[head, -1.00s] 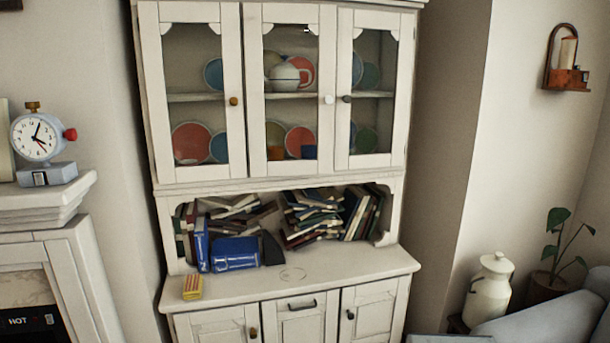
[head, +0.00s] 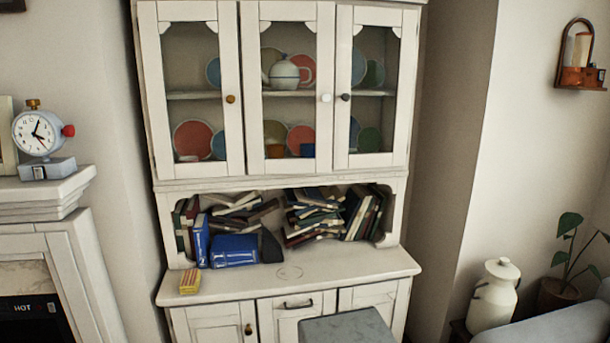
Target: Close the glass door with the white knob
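The glass door (head: 247,98) with the white knob (head: 326,98) is the middle one of three on the upper part of a white cabinet, in the head view. Its knob sits on its right frame, next to the right door's dark knob. The door looks about level with its neighbours; from this front angle I cannot tell whether it stands slightly ajar. Plates and a white teapot (head: 284,73) show through its glass. My gripper is not in view.
The cabinet's counter (head: 330,267) juts out below the doors, with books (head: 234,251) and a small yellow box (head: 190,281). A mantel with a clock (head: 38,131) is at left. A milk can (head: 493,295) and a potted plant (head: 561,290) stand at right.

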